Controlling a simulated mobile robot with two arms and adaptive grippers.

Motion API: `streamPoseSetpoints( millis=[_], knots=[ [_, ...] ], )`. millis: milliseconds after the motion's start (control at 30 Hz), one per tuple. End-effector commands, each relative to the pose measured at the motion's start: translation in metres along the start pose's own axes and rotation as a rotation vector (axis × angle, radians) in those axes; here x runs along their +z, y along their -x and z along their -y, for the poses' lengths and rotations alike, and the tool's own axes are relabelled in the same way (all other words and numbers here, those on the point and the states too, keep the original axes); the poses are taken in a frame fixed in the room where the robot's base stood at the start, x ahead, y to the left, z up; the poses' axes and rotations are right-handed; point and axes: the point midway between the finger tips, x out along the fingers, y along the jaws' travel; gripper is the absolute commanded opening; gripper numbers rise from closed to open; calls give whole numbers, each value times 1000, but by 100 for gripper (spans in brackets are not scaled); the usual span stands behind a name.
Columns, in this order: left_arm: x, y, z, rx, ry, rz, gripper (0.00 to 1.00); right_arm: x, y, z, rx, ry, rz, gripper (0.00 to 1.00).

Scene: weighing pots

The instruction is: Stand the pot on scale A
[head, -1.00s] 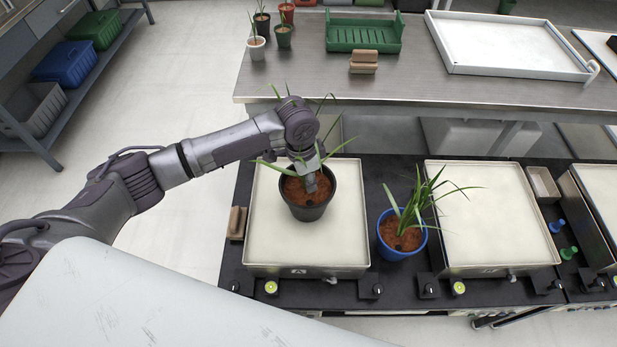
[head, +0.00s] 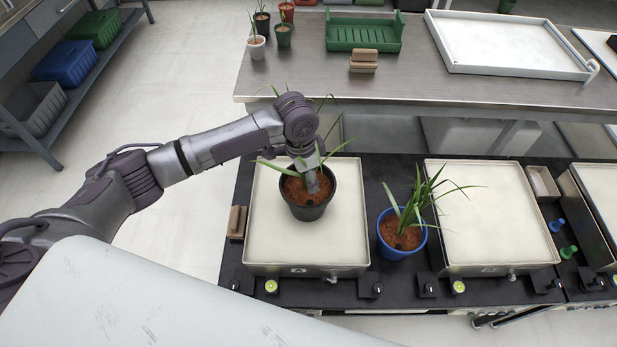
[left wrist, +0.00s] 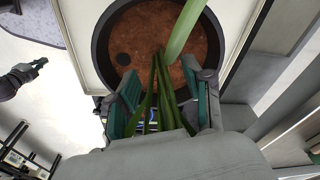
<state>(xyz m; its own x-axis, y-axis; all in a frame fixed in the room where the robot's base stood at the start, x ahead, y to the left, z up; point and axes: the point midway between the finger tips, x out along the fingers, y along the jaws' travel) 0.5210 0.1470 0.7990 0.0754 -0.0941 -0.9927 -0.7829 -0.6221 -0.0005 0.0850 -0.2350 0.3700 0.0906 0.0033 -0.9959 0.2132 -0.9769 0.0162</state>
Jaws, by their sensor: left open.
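A black pot (head: 307,211) with brown soil and a green plant stands upright on the cream top of scale A (head: 268,240), which bears the label A on its front. My left gripper (head: 308,180) is over the pot, among the leaves. In the left wrist view the pot (left wrist: 100,50) shows from close above. The fingers of my left gripper (left wrist: 163,100) are apart, with leaves between them, near the pot's rim. I cannot tell whether a finger touches the rim.
A blue pot with a plant (head: 402,245) stands between scale A and a second scale (head: 487,225). Brown blocks (head: 237,222) lie left of scale A. A steel table (head: 400,85) behind holds small pots, a green crate (head: 362,46) and a white tray (head: 505,68).

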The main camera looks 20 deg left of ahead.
Motion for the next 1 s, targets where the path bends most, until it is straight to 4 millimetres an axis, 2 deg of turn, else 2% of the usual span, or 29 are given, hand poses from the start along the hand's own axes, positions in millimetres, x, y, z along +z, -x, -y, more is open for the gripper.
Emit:
streamPoseSetpoints(
  millis=[300,500,700,1000],
  knots=[
    [-1,68,1,-3,1,-3,51,0,2,0,0,0,0,0],
    [-1,100,1,-1,0,-2,51,0,2,0,0,0,0,0],
    [0,110,0,0,1,1,51,0,2,0,0,0,0,0],
    [0,111,0,1,1,0,51,0,2,0,1,0,0,0]
  ],
)
